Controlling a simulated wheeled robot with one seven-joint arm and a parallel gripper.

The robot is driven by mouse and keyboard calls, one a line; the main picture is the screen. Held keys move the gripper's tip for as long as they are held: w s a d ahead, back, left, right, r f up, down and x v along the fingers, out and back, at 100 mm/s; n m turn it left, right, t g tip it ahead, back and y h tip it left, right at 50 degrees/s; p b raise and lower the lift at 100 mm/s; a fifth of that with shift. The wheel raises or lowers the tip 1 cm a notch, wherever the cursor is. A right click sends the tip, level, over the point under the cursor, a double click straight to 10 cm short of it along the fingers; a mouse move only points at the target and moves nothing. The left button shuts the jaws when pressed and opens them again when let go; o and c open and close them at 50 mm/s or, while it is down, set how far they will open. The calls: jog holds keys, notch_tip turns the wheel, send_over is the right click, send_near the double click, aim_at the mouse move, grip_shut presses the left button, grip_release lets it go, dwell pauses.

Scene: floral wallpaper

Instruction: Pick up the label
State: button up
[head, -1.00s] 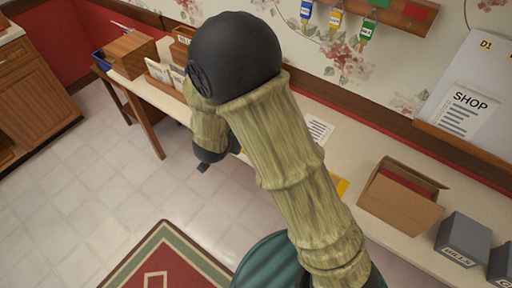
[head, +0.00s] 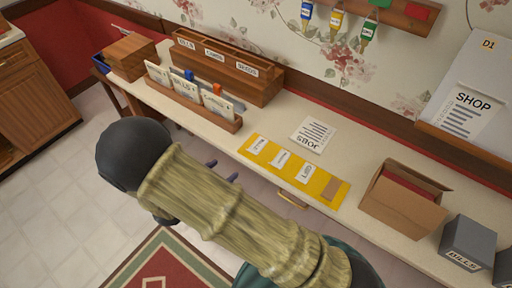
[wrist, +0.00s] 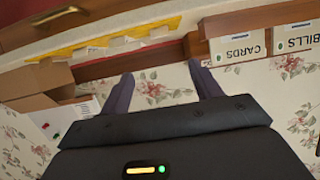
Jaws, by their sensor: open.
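Several small labels lie in a row on a yellow strip (head: 318,190) on the counter. In the head view these are a left white label (head: 258,144), a middle white label (head: 280,159) and a right white label (head: 305,173), with print too small to read surely. The yellow strip also shows in the wrist view (wrist: 62,54), upper left. My gripper (head: 222,170) is open and empty, its two dark fingers apart in front of the counter edge, left of and below the strip. Its fingers also show in the wrist view (wrist: 161,72). It touches no label.
A wooden card rack (head: 205,115) and a taller wooden box (head: 228,75) stand left on the counter. An open cardboard box (head: 400,208) and a grey BILLS box (head: 466,240) stand right.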

jog(key=p, duration=0.1)
send_near(249, 157)
jog(key=w+d+r, duration=0.2)
jog(key=w, duration=0.1)
jog(key=shift+w+d+f, duration=0.25)
jog(key=shift+w+d, duration=0.15)
jog(key=shift+f+p+x, duration=0.15)
jog(key=shift+p+x, duration=0.3)
jog(key=shift+x, duration=0.85)
jog(key=shift+f+p+x, duration=0.2)
jog(key=shift+p+x, duration=0.2)
jog(key=shift+x, duration=0.9)
jog(key=shift+s+a, duration=0.1)
jog(key=shift+a, duration=0.1)
jog(key=c, duration=1)
